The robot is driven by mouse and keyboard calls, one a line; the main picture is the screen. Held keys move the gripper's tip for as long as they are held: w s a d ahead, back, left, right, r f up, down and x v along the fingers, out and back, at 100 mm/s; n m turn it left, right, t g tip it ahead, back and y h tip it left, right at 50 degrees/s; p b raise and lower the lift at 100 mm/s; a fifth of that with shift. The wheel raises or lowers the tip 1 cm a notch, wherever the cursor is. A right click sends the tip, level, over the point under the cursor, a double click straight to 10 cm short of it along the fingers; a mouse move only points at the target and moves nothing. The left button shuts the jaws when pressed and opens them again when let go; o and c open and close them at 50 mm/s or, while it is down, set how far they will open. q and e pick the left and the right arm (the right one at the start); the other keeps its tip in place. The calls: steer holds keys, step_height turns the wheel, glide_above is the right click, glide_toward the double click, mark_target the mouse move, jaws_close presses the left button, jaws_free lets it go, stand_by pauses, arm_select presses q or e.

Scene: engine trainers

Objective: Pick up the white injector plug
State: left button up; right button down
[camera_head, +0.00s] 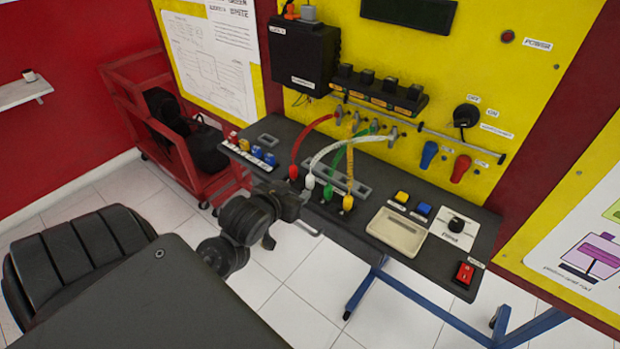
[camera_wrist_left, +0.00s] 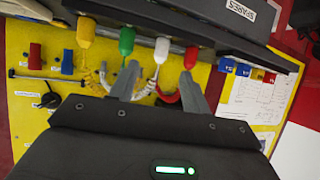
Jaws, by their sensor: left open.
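The white injector plug (camera_head: 310,182) stands upright at the end of its white cable on the dark bench panel, between the red plug (camera_head: 293,172) and the green plug (camera_head: 328,192). The yellow plug (camera_head: 348,202) is at the right end of the row. My left gripper (camera_head: 306,208) is open, just in front of the row. In the left wrist view, the white plug (camera_wrist_left: 161,50) lies between and beyond the two fingers of my left gripper (camera_wrist_left: 158,84), not gripped. The left finger partly overlaps the green plug's area. My right gripper is not in view.
The plugs' cables arch up to injectors on the yellow board (camera_head: 380,50). Neighbouring plugs stand close on both sides. A beige tray (camera_head: 397,231), a dial and a red switch (camera_head: 465,274) are on the bench to the right. Small blue connectors (camera_head: 257,152) are at the left.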

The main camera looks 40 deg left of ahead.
mark_target(308, 179)
arm_select(q)
steer(key=w+b, duration=0.2)
steer(key=b, duration=0.1)
steer(key=w+b, duration=0.1)
steer(key=b, duration=0.1)
steer(key=shift+w+a+f, duration=0.25)
steer(key=shift+w+a, duration=0.05)
steer(key=shift+a, duration=0.05)
steer(key=shift+w+f, duration=0.1)
steer(key=shift+w, duration=0.15)
steer(key=shift+w+a+f, duration=0.15)
steer(key=shift+w+f, duration=0.05)
steer(key=shift+w, duration=0.1)
steer(key=shift+w+a+f, duration=0.15)
steer(key=shift+w+f, duration=0.05)
steer(key=shift+w+a+p, duration=0.25)
steer(key=shift+w+p, duration=0.3)
steer(key=shift+p, duration=0.3)
steer(key=p+x, duration=0.1)
steer(key=x, duration=0.2)
steer(key=shift+w+f, duration=0.1)
steer(key=shift+f, duration=0.25)
steer(key=shift+w+f, duration=0.25)
steer(key=shift+c, duration=0.2)
